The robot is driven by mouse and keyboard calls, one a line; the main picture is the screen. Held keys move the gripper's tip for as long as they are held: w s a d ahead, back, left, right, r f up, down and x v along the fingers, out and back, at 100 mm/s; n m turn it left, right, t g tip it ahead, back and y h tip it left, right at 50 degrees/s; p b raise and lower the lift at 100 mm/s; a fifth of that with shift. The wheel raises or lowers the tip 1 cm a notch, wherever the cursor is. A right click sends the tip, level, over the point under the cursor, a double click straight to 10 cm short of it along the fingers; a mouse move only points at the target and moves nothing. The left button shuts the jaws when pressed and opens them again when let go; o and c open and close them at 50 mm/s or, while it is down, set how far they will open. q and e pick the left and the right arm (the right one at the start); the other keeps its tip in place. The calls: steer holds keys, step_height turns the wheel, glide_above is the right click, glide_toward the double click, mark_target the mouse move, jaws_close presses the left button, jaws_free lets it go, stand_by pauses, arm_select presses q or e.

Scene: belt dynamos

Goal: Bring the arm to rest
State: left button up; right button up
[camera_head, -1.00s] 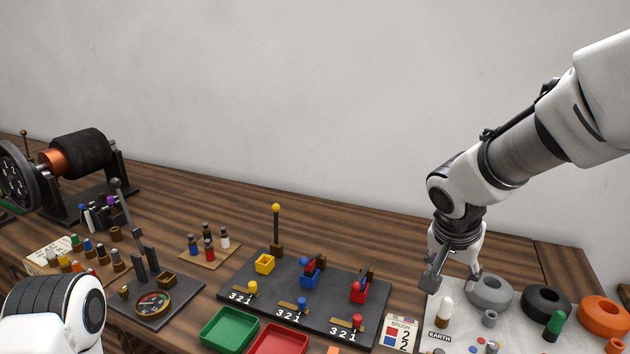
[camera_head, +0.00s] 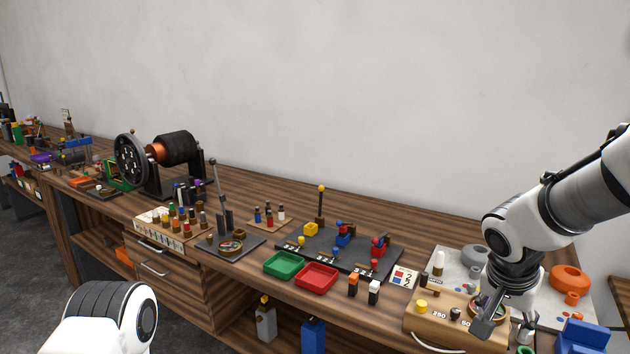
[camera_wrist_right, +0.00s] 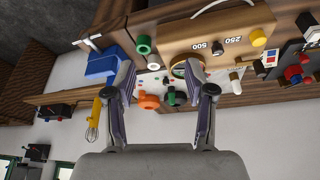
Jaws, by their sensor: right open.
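My right gripper (camera_head: 505,330) is at the lower right of the head view, over the front right part of the bench near a wooden box (camera_head: 425,324) marked with numbers. In the right wrist view its two fingers (camera_wrist_right: 165,100) stand wide apart with nothing between them. The bench, the box and coloured parts lie beyond the fingertips. My left arm shows at the lower left of the head view as a white and black link. The left gripper itself is out of the picture.
A dark board (camera_head: 290,246) with yellow, blue and red parts stands mid-bench. A green tray (camera_head: 284,266) and a red tray (camera_head: 316,277) lie before it. An orange ring (camera_head: 570,278) and a blue object (camera_head: 585,337) are at the right. A dynamo (camera_head: 160,155) stands at the left.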

step_height(320, 180, down, 11)
steer(key=g, duration=0.3)
steer(key=s+a+f+n+g+y, duration=0.2)
steer(key=s+a+f, duration=0.1)
steer(key=s+f, duration=1.15)
steer(key=s+a+f+n+g+y, duration=0.2)
steer(key=s+a+f, duration=0.1)
steer(key=s+f, duration=1.15)
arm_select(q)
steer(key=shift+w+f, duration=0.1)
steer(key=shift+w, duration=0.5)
arm_select(e)
steer(key=w+n+t, duration=0.2)
steer(key=w+n, duration=0.1)
steer(key=w+d+n+t, duration=0.1)
steer(key=w+t, duration=0.1)
steer(key=shift+w+n+h, duration=0.25)
steer(key=shift+n+h, duration=0.15)
steer(key=shift+c, duration=0.3)
